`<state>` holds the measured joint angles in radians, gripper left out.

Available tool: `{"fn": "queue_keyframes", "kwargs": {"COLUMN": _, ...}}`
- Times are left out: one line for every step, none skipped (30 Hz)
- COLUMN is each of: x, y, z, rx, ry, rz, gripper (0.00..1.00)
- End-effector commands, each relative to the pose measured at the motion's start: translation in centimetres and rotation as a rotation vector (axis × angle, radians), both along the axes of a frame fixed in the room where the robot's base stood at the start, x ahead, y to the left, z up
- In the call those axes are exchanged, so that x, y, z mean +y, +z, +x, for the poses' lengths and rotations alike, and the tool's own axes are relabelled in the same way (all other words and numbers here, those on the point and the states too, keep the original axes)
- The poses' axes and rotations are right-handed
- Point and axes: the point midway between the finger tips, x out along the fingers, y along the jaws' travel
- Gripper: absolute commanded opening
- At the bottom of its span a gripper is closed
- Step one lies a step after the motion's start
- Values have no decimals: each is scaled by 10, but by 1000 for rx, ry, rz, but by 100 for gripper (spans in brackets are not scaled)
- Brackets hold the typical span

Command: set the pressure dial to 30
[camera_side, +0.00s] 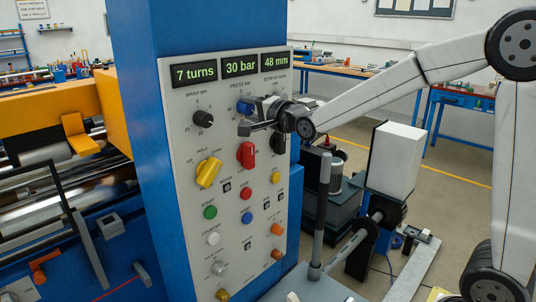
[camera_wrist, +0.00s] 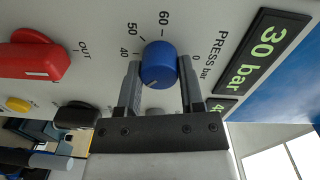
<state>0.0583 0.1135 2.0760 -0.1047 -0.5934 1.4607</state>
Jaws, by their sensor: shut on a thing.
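The pressure dial is a blue round knob (camera_wrist: 159,65) marked PRESS bar, with scale numbers such as 40, 50 and 60 around it in the wrist view. My gripper (camera_wrist: 160,84) has one finger on each side of the blue knob and is shut on it. In the side view the blue knob (camera_side: 244,107) sits below the middle display, with my gripper (camera_side: 248,122) at it, partly covering it. The pressure display (camera_side: 240,67) reads 30 bar, and it also shows in the wrist view (camera_wrist: 260,58).
The panel (camera_side: 225,190) also carries a black speed knob (camera_side: 203,119), a yellow lever knob (camera_side: 208,172), a red lever knob (camera_side: 246,154) and several coloured buttons below. The left display reads 7 turns and the right one 48 mm. The red knob (camera_wrist: 35,60) lies near my gripper.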

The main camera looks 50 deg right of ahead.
Motion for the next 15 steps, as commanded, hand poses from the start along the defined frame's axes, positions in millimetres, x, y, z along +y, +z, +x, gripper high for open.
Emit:
{"fn": "queue_keyframes", "kwargs": {"x": 0, "y": 0, "z": 0, "rx": 0, "ry": -1, "rz": 0, "gripper": 0}}
{"fn": "queue_keyframes", "kwargs": {"x": 0, "y": 0, "z": 0, "rx": 0, "ry": -1, "rz": 0, "gripper": 0}}
{"fn": "queue_keyframes", "kwargs": {"x": 0, "y": 0, "z": 0, "rx": 0, "ry": -1, "rz": 0, "gripper": 58}}
{"fn": "queue_keyframes", "kwargs": {"x": 0, "y": 0, "z": 0, "rx": 0, "ry": -1, "rz": 0, "gripper": 67}}
{"fn": "queue_keyframes", "kwargs": {"x": 0, "y": 0, "z": 0, "rx": 0, "ry": -1, "rz": 0, "gripper": 77}}
{"fn": "queue_keyframes", "kwargs": {"x": 0, "y": 0, "z": 0, "rx": 0, "ry": -1, "rz": 0, "gripper": 84}}
{"fn": "queue_keyframes", "kwargs": {"x": 0, "y": 0, "z": 0, "rx": 0, "ry": -1, "rz": 0, "gripper": 84}}
{"fn": "queue_keyframes", "kwargs": {"x": 0, "y": 0, "z": 0, "rx": 0, "ry": -1, "rz": 0, "gripper": 84}}
{"fn": "queue_keyframes", "kwargs": {"x": 0, "y": 0, "z": 0, "rx": 0, "ry": -1, "rz": -1, "gripper": 84}}
{"fn": "queue_keyframes", "kwargs": {"x": 0, "y": 0, "z": 0, "rx": 0, "ry": -1, "rz": -1, "gripper": 84}}
{"fn": "queue_keyframes", "kwargs": {"x": 0, "y": 0, "z": 0, "rx": 0, "ry": -1, "rz": -1, "gripper": 84}}
{"fn": "queue_keyframes", "kwargs": {"x": 0, "y": 0, "z": 0, "rx": 0, "ry": -1, "rz": -1, "gripper": 84}}
{"fn": "queue_keyframes", "kwargs": {"x": 0, "y": 0, "z": 0, "rx": 0, "ry": -1, "rz": -1, "gripper": 84}}
{"fn": "queue_keyframes", "kwargs": {"x": 0, "y": 0, "z": 0, "rx": 0, "ry": 0, "rz": -1, "gripper": 84}}
{"fn": "queue_keyframes", "kwargs": {"x": 0, "y": 0, "z": 0, "rx": 0, "ry": 0, "rz": -1, "gripper": 84}}
